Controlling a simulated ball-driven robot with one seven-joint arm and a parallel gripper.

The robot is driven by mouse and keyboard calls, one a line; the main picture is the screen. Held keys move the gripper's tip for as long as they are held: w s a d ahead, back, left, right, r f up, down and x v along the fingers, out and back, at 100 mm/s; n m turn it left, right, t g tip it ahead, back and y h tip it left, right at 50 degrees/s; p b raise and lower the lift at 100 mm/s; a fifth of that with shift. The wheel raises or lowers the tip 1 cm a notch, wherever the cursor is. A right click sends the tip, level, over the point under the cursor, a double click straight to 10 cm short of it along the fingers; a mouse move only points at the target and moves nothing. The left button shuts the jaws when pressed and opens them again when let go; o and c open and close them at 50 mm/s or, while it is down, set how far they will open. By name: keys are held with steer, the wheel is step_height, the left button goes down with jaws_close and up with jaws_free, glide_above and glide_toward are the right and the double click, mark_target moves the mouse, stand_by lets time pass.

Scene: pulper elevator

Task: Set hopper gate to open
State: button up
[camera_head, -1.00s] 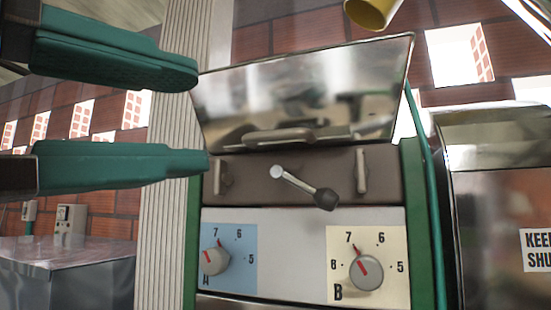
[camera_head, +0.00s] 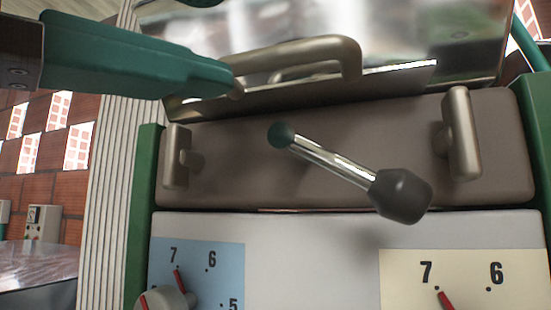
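None of the parts is labelled as the hopper gate. A steel flap (camera_head: 420,30) with a thick bar handle (camera_head: 300,55) is at the top. Below it, a brown-grey panel (camera_head: 240,185) carries a chrome lever (camera_head: 330,160) that slopes down to the right to a dark knob (camera_head: 402,195). One green finger of my gripper (camera_head: 215,78) shows at upper left. Its tip overlaps the handle's left end; I cannot tell whether they touch. The other finger is out of view and not against this one, so the gripper looks open. Nothing is seen held.
Upright metal grips stand at the panel's left (camera_head: 178,157) and right (camera_head: 460,135). Below are a blue dial plate (camera_head: 215,285) and a cream dial plate (camera_head: 520,275), partly cut off. A ribbed pale column (camera_head: 105,170) and a brick wall are at left.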

mark_target(265, 54)
steer(key=p+x, duration=0.1)
steer(key=x, duration=0.7)
steer(key=shift+w+d+p, duration=0.2)
steer(key=shift+w+p, duration=0.1)
steer(key=shift+p, duration=0.1)
steer(key=shift+r, duration=0.1)
jaws_close()
steer(key=shift+s, duration=0.1)
